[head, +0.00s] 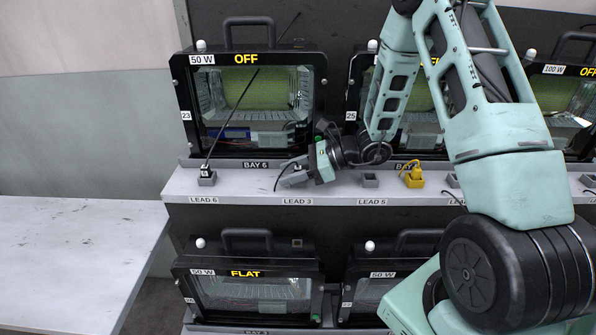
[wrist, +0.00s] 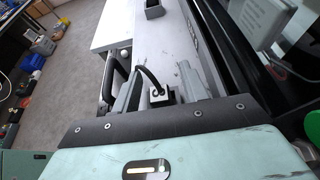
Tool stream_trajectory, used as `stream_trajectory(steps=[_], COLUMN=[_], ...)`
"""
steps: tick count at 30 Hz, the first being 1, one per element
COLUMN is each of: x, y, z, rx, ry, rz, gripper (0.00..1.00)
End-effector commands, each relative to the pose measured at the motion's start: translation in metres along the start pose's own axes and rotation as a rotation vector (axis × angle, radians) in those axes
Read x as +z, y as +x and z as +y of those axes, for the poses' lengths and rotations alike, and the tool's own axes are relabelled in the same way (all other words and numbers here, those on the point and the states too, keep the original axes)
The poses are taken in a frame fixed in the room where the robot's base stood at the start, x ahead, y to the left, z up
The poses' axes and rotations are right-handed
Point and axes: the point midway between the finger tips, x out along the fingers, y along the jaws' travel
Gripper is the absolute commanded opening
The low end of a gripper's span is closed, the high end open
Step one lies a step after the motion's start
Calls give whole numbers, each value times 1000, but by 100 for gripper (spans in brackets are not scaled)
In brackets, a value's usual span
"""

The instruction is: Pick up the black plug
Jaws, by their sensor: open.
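A black plug (wrist: 159,96) with a black cable and a pale label shows between the two fingers of my gripper (wrist: 160,84) in the wrist view. My gripper is open, and I cannot tell whether either finger touches the plug. In the head view my gripper (head: 292,173) is low over the shelf at the LEAD 3 label, around a small black plug (head: 298,167) that it partly hides. Another black plug (head: 205,170) with a white label stands in a grey holder at LEAD 6, its cable rising up and right.
A yellow plug (head: 412,174) sits in a yellow holder right of the empty-looking LEAD 5 holder (head: 370,180). A bare white table (head: 70,250) is at left.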

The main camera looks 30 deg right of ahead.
Motion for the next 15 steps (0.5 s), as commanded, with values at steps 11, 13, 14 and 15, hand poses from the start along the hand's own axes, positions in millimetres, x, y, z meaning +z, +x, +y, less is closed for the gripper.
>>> stream_trajectory(steps=[11, 13, 14, 15], x=[0, 0, 0, 0], y=[0, 0, 0, 0], z=[0, 0, 0, 0], rx=[0, 0, 0, 0], ry=[0, 0, 0, 0], rz=[0, -1, -1, -1], gripper=[0, 0, 0, 0])
